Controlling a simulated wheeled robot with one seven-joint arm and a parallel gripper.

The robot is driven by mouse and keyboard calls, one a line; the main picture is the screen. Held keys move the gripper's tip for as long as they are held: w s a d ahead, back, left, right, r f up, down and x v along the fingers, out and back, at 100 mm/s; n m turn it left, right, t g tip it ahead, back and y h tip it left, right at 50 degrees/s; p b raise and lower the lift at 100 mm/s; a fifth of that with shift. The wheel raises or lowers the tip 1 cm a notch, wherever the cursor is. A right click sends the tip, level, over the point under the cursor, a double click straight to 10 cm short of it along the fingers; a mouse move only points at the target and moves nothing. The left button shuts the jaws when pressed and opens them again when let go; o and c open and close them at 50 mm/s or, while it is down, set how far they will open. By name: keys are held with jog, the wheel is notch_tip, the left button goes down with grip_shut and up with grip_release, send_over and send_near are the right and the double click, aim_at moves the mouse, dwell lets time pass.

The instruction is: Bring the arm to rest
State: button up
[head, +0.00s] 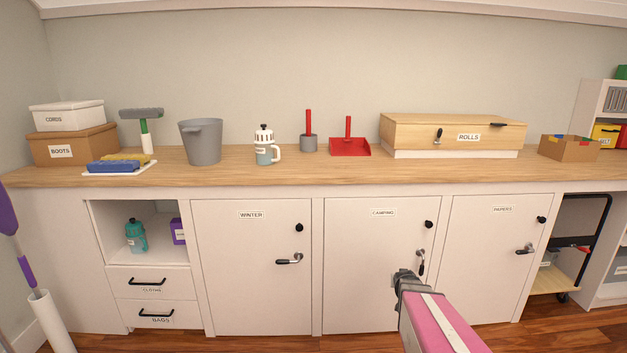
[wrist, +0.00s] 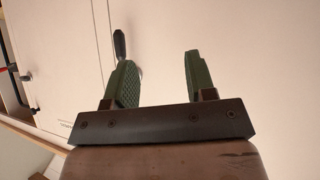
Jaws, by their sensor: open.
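My gripper (head: 405,279) is at the lower middle right of the head view, in front of the door labelled CAMPING (head: 370,260). In the wrist view my gripper (wrist: 158,62) shows two green fingers spread apart with nothing between them. The CAMPING door's lever handle (head: 421,262) is close by my gripper in the head view. In the wrist view a dark handle (wrist: 119,46) shows just past the tip of the left finger; I cannot tell whether they touch. My pink arm link reaches up from the bottom edge.
The WINTER door (head: 250,265) and PAPERS door (head: 495,260) look shut. The wooden counter (head: 230,178) above carries boxes, a bucket (head: 201,142), a jug (head: 266,148), a dustpan (head: 350,146) and a ROLLS box (head: 440,134). A black-framed cart (head: 580,245) stands at right.

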jog(key=s+a+r+n+g+y, duration=0.1)
jog(key=s+a+r+g, duration=0.2)
jog(key=s+a+g, duration=0.2)
jog(key=s+a+r+n+g+y, duration=0.1)
jog(key=s+a+r+g, duration=0.3)
jog(key=s+a, duration=0.8)
jog(key=s+y, duration=0.1)
jog(key=s, duration=0.3)
jog(key=shift+s+a+r+g, duration=0.15)
jog(key=shift+s+r+g, duration=0.05)
jog(key=shift+g, duration=0.2)
